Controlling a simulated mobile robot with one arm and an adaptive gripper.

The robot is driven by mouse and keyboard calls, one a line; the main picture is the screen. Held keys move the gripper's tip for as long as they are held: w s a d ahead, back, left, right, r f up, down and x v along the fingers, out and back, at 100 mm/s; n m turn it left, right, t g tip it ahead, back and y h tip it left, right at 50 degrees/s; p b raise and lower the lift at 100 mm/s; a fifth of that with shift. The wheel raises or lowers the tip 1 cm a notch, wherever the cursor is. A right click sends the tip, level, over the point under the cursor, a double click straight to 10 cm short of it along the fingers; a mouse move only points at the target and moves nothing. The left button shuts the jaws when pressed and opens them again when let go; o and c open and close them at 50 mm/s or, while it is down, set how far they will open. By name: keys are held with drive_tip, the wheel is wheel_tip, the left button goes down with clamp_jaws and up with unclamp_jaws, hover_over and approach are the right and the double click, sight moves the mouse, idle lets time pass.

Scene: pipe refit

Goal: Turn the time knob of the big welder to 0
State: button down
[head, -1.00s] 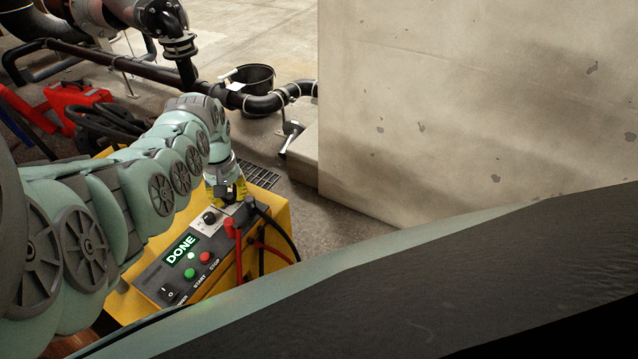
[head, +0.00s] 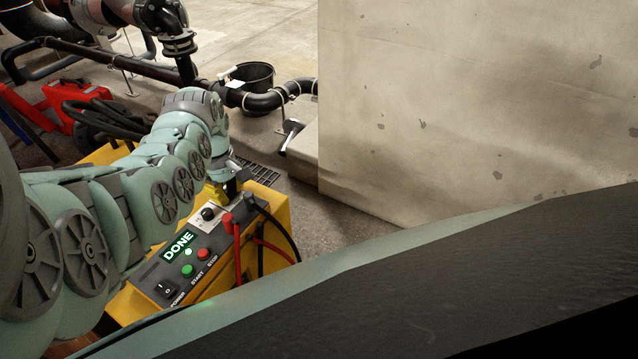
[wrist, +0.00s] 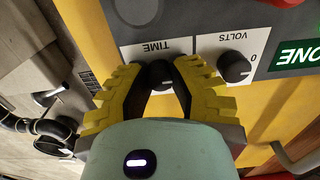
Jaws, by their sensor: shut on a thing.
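The big welder (head: 270,200) is the yellow box with a grey control panel in the head view. Its display (head: 178,247) reads DONE. In the wrist view my gripper (wrist: 161,70) has its yellow fingers with dark pads closed around the dark time knob (wrist: 161,77), below the TIME label (wrist: 157,48) in the picture. The pads cover much of the knob, and its setting cannot be read. The volts knob (wrist: 234,67) is just right of the fingers, apart from them. In the head view my gripper (head: 222,190) is at the panel's far end, mostly hidden by my arm.
Red and black cable plugs (head: 236,230) stand up from the panel close to my gripper. START and STOP buttons (head: 204,255) and a power switch (head: 166,289) are nearer. A pale wall (head: 470,100) stands to the right, and pipes (head: 120,65) and a black bucket (head: 255,80) are behind.

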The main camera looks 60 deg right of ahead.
sight(228, 191)
drive_tip(key=shift+f, duration=0.1)
idle(0.3)
drive_tip(key=c, duration=0.8)
unclamp_jaws()
drive_tip(key=shift+o, duration=0.2)
drive_tip(key=shift+r, duration=3.85)
